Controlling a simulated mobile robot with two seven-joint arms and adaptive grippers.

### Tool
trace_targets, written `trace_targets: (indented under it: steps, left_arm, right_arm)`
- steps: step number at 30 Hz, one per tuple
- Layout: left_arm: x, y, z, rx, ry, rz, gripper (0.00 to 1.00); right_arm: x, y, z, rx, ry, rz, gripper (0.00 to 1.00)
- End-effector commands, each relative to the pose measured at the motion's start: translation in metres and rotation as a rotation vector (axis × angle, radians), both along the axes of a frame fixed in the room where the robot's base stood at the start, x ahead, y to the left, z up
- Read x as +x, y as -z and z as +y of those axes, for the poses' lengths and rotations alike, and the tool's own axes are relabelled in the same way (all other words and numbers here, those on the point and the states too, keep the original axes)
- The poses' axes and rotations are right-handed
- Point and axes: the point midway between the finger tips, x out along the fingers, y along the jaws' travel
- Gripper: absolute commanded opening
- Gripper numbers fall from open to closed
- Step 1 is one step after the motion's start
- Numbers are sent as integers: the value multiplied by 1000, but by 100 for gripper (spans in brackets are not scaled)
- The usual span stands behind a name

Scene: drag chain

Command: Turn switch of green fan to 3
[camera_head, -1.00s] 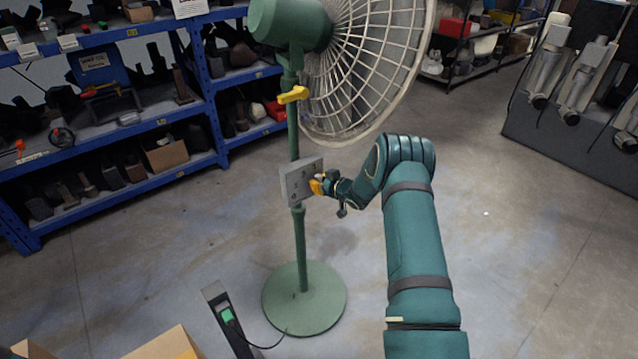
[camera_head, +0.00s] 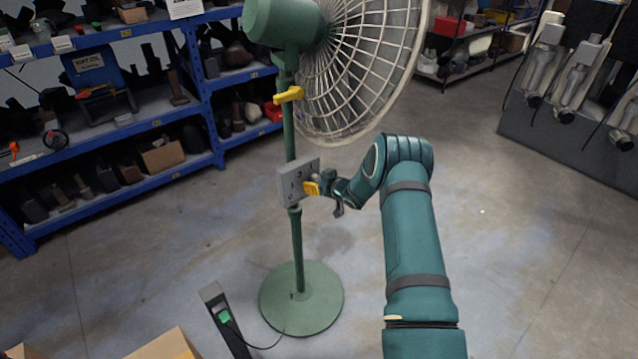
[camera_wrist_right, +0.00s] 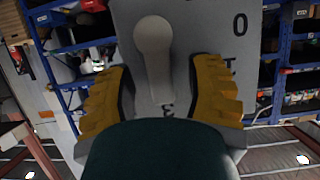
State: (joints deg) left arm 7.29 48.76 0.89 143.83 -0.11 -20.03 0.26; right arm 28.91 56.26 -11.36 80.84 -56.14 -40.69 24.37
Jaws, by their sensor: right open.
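The green fan (camera_head: 297,232) stands on a round green base, with a large wire cage (camera_head: 362,70) at the top. A grey switch box (camera_head: 291,184) is fixed to its pole. My right gripper (camera_head: 314,188) is at the right side of the box's face. In the right wrist view, the grey panel (camera_wrist_right: 200,25) carries a pale knob (camera_wrist_right: 154,55) with a round head and a narrow handle pointing down. A "0" shows at upper right and a partly hidden mark lies below the handle. My right gripper (camera_wrist_right: 160,97) is open, its yellow fingers on either side of the handle. My left gripper is not in view.
Blue shelves (camera_head: 100,140) stand behind at left. A black post with a green button (camera_head: 224,316) and cable stands at lower left, near cardboard (camera_head: 165,346).

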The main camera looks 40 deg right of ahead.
Motion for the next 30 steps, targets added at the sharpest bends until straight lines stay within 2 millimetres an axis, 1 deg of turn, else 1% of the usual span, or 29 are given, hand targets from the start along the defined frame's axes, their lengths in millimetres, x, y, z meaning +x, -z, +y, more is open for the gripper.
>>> trace_targets:
  steps: [5,8,15,18,21,25,30]
  left_arm:
    - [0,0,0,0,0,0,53]
    - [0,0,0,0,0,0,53]
    - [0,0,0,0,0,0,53]
    - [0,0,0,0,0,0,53]
    - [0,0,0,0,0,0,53]
    - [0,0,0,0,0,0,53]
    - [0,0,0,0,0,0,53]
  right_arm:
    - [-12,-6,-2,1,1,-1,53]
    - [-26,-12,-3,1,3,0,53]
    - [-72,-31,-7,0,3,0,53]
    - [-88,-37,-9,0,3,-1,53]
    - [-99,-42,-10,0,2,0,53]
    - [-108,-45,-9,0,1,0,53]
    - [-110,-46,-9,0,0,-1,53]
